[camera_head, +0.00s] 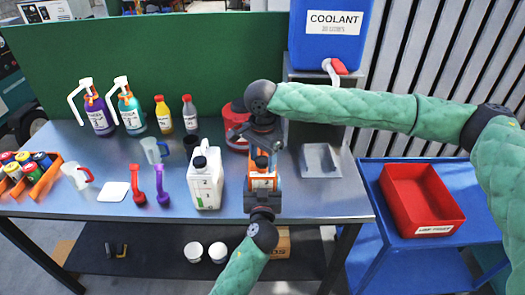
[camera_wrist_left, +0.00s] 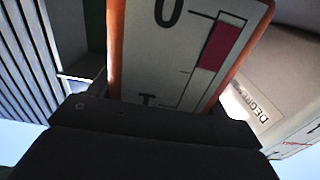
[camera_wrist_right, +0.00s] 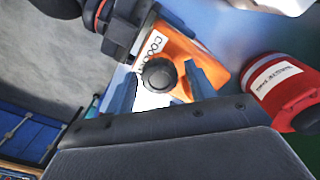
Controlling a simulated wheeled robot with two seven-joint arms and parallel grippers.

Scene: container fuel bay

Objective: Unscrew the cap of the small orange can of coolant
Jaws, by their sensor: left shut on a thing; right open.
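The small orange can of coolant (camera_head: 262,182) stands on the metal table, right of the white jug. It has a white label and a dark cap (camera_wrist_right: 159,75). My left gripper (camera_head: 262,200) is shut on the can's body from the front; its label fills the middle of the left wrist view (camera_wrist_left: 185,50). My right gripper (camera_head: 262,145) is above the can, pointing down. In the right wrist view its open fingers (camera_wrist_right: 160,88) are on either side of the cap. I cannot tell whether they touch it.
A white jug (camera_head: 205,180) stands close left of the can. A blue coolant tank (camera_head: 330,40) is at the back. A red bin (camera_head: 420,200) sits on the blue cart at right.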

